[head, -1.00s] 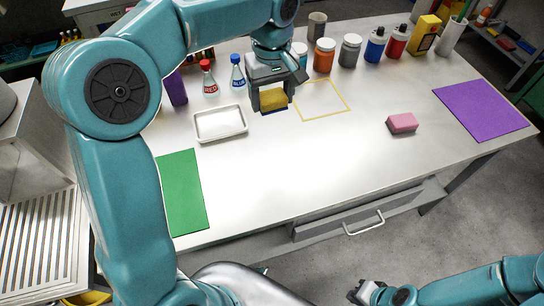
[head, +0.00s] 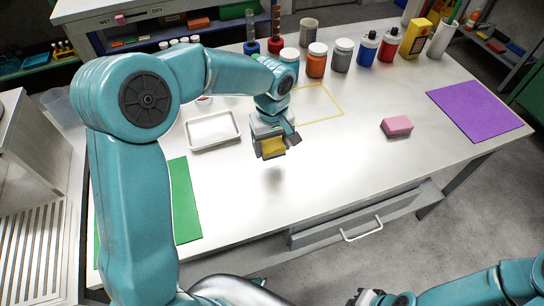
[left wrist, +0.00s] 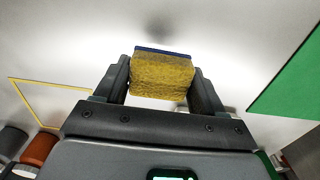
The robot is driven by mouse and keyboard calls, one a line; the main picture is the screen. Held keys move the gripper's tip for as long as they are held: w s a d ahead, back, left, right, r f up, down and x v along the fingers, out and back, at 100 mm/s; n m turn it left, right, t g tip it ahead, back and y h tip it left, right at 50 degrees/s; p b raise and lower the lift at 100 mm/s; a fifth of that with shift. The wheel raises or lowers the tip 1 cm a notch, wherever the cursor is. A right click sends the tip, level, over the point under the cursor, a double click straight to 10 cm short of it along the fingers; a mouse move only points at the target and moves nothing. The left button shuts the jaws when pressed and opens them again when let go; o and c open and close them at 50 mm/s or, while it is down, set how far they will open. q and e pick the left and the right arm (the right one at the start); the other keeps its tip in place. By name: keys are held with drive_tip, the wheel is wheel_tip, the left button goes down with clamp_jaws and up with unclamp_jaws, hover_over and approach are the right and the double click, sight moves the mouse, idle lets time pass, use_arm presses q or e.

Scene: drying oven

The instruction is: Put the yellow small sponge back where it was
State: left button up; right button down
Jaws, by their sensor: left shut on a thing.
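The small yellow sponge (head: 272,147) has a dark blue layer on one face, seen in the left wrist view (left wrist: 162,75). My left gripper (head: 275,148) is shut on it and holds it above the table, with a shadow on the bare surface below. A yellow outlined square (head: 341,113) on the table lies behind and right of the sponge, partly hidden by my arm; it also shows in the left wrist view (left wrist: 50,80). A green mat (head: 185,205) and a white tray (head: 238,137) lie to the left. My right gripper (head: 368,298) is at the bottom edge, empty as far as it shows.
A pink sponge (head: 397,126) sits right of centre, and a purple mat (head: 475,110) lies at the right. Jars and bottles, including an orange jar (head: 316,64), line the back. The table's front middle is clear.

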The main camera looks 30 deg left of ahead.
sight(272, 164)
use_arm(q)
wheel_tip(272, 164, down, 5)
drive_tip(key=shift+f, duration=0.2)
drive_tip(key=shift+f, duration=0.1)
drive_tip(key=o, duration=1)
